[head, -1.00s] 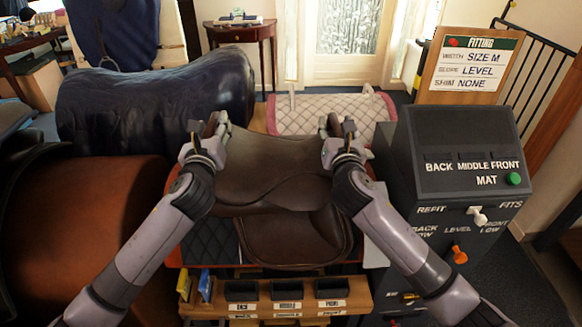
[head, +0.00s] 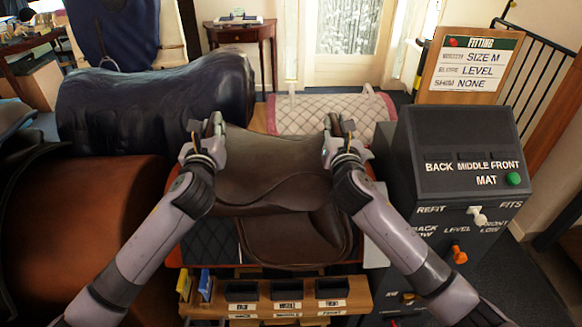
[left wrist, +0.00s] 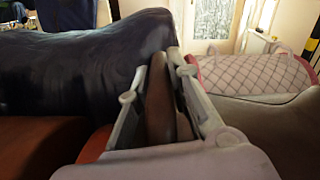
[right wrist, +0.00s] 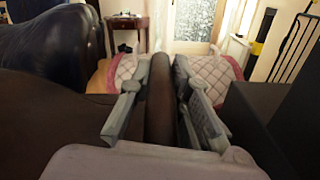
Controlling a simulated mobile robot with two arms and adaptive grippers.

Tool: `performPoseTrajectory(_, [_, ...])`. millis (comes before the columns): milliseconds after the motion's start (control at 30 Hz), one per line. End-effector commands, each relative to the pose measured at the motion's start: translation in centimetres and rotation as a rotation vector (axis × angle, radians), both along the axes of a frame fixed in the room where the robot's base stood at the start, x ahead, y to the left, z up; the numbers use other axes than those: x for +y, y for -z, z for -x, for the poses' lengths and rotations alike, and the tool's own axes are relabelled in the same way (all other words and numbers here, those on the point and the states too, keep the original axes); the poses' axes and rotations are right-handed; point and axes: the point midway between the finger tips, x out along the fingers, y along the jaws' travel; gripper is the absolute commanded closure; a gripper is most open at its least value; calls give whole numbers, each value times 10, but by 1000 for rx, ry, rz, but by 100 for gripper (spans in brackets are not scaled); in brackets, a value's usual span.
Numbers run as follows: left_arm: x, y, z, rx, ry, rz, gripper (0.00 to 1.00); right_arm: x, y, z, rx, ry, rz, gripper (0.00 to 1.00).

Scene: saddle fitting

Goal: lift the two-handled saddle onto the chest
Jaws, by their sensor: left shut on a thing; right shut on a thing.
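The brown leather saddle (head: 270,170) lies in the middle of the head view, over a dark quilted pad (head: 209,243). My left gripper (head: 213,126) is shut on the saddle's left handle, a brown upright piece between the fingers in the left wrist view (left wrist: 158,105). My right gripper (head: 338,128) is shut on the right handle, which shows between the fingers in the right wrist view (right wrist: 160,110). The saddle looks roughly level; I cannot tell whether it is clear of its support. I cannot tell which surface is the chest.
A navy rounded form (head: 155,105) stands behind left, an orange-brown one (head: 80,225) at left. A pink-edged quilted pad (head: 325,115) lies behind the saddle. A grey console (head: 455,150) stands close to my right arm. A wooden tray rack (head: 275,305) is in front.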

Motion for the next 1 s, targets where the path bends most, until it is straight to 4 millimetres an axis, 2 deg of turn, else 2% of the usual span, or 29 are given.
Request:
performPoseTrajectory(733, [1,1,0,1,-1,0,100,-1,1,0,1,2,0,100])
performPoseTrajectory(1000, [0,-7,0,-5,0,1,100,-1,-7,0,-5,1,0,100])
